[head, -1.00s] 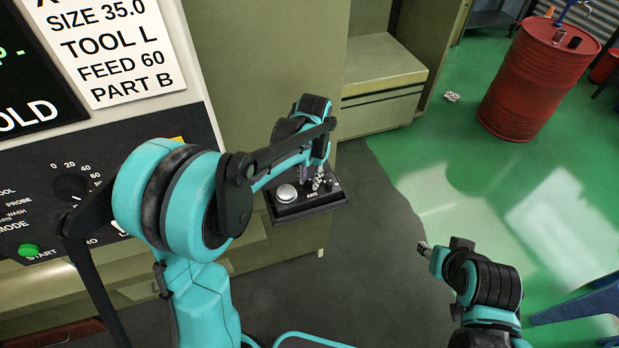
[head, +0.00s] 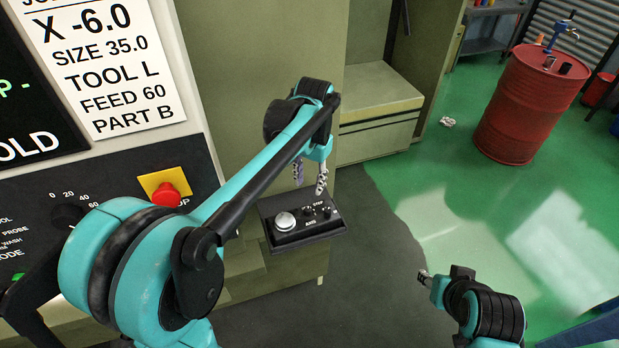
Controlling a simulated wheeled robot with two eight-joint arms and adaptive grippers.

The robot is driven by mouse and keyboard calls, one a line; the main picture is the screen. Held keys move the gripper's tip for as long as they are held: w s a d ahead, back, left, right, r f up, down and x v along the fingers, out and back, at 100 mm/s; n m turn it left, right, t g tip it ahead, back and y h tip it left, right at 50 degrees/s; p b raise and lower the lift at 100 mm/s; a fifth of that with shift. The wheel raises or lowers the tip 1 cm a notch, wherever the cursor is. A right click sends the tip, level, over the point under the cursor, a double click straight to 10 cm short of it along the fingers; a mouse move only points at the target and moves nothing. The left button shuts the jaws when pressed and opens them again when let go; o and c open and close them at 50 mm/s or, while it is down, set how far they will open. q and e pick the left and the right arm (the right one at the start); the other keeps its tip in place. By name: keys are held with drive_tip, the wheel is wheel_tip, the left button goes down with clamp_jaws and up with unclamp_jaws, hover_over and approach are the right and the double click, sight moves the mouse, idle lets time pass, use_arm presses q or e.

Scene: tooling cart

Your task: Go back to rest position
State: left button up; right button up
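My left gripper (head: 310,180) hangs above the small black control box (head: 290,240) on the machine's front. Its two fingers point down and stand apart, with nothing visible between them. The box carries a large silver button (head: 285,221) and small switches, and the fingertips look clear of it. My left arm crosses in front of the machine panel. My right gripper (head: 425,278) is at the lower right over the floor. Only a small part of its fingers shows, so its opening is unclear.
The machine panel has a red stop button (head: 166,194) on a yellow plate and a printed sheet (head: 100,70). A beige step-like cabinet (head: 378,100) stands behind the box. A red drum (head: 525,105) stands on the green floor at back right. Floor between is open.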

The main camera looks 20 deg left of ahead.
use_arm(q)
drive_tip(key=shift+r, duration=0.5)
drive_tip(key=shift+s, duration=0.1)
drive_tip(key=s+a+f+n+t+b, duration=0.3)
drive_tip(key=s+f+t+b, duration=0.4)
drive_tip(key=s+f+b, duration=0.7)
drive_tip(key=s+f, duration=0.3)
drive_tip(key=f, duration=0.2)
drive_tip(key=shift+b, duration=0.4)
